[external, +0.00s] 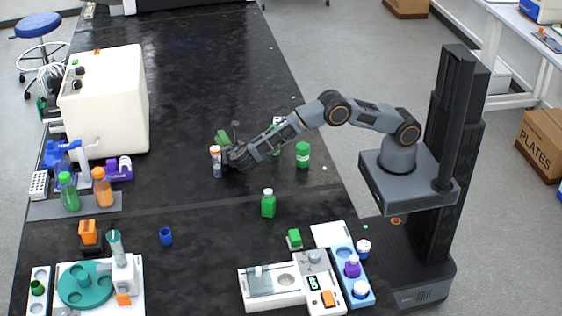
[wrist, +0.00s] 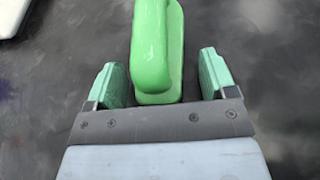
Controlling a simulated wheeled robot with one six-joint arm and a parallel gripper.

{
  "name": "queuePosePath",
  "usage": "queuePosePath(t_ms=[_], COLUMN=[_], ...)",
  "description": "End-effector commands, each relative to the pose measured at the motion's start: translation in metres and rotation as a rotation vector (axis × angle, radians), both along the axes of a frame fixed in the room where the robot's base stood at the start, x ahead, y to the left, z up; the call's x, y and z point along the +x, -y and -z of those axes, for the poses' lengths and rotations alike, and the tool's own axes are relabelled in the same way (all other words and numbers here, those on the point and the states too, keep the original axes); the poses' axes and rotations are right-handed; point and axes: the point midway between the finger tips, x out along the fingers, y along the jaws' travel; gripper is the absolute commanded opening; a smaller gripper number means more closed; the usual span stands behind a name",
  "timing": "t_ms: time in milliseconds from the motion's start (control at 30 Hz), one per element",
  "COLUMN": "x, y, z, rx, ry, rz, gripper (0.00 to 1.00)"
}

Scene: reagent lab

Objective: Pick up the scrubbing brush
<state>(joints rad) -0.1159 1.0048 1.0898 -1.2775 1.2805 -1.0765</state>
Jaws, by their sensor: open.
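The scrubbing brush, a green piece with a raised handle on a flat base, stands on the black bench in the wrist view (wrist: 157,50). In the external view it shows as a green shape (external: 222,137) just beyond my gripper (external: 234,155). In the wrist view my gripper (wrist: 160,75) is open, with one pale green finger on each side of the brush's near end. There are visible gaps between both fingers and the brush. The bristles are hidden.
Green bottles (external: 303,155) stand to the right, and another (external: 268,204) stands in front. A large cream machine (external: 104,100) is at the left. The bench behind is clear.

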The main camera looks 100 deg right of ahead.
Motion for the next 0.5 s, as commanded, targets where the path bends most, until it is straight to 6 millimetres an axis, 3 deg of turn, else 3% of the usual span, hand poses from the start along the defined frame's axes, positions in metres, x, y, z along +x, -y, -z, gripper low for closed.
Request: queuePosePath(t_ms=[233, 500], x=[0.0009, 0.0009], y=[0.0031, 0.0029], z=[0.0011, 0.001], rx=[-0.001, 0.0], ry=[0.001, 0.001], rz=[-0.001, -0.001], gripper=[0.78, 0.53])
